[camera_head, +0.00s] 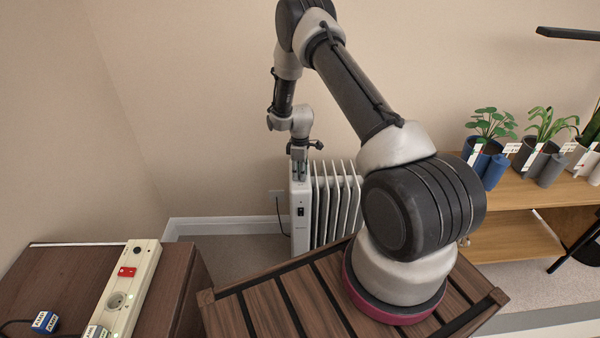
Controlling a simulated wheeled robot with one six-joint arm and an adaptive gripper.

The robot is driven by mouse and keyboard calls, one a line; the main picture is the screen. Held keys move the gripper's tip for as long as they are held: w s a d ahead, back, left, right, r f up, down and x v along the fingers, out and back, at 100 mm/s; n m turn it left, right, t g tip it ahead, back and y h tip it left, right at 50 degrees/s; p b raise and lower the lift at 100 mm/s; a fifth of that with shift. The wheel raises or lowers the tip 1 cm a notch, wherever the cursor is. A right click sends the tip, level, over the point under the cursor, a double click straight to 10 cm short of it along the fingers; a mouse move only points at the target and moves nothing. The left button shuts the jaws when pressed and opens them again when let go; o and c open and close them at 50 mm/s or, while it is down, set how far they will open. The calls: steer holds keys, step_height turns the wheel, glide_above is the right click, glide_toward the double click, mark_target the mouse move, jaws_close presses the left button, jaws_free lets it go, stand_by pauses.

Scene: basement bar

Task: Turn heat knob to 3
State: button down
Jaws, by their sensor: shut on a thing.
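A white finned oil heater (305,222) stands on the floor against the back wall, beyond the slatted wooden top. Its narrow control panel faces me, with a small dark switch on its front. My gripper (299,177) points down at the top of the panel, its fingers shut there. The heat knob is hidden behind or between the fingers, so its setting and markings cannot be read.
A slatted wooden top (290,305) lies under my arm's base. A dark cabinet (60,265) at left carries a power strip (125,285) and a blue tagged plug (46,321). A wooden shelf (535,188) at right holds potted plants (490,125).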

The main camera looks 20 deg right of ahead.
steer(key=m, duration=0.4)
steer(key=shift+m, duration=0.3)
steer(key=m, duration=1)
steer(key=shift+m, duration=0.4)
steer(key=m, duration=0.4)
steer(key=shift+m, duration=0.3)
steer(key=c, duration=1.2)
jaws_free()
steer(key=shift+o, duration=0.2)
steer(key=shift+r, duration=0.1)
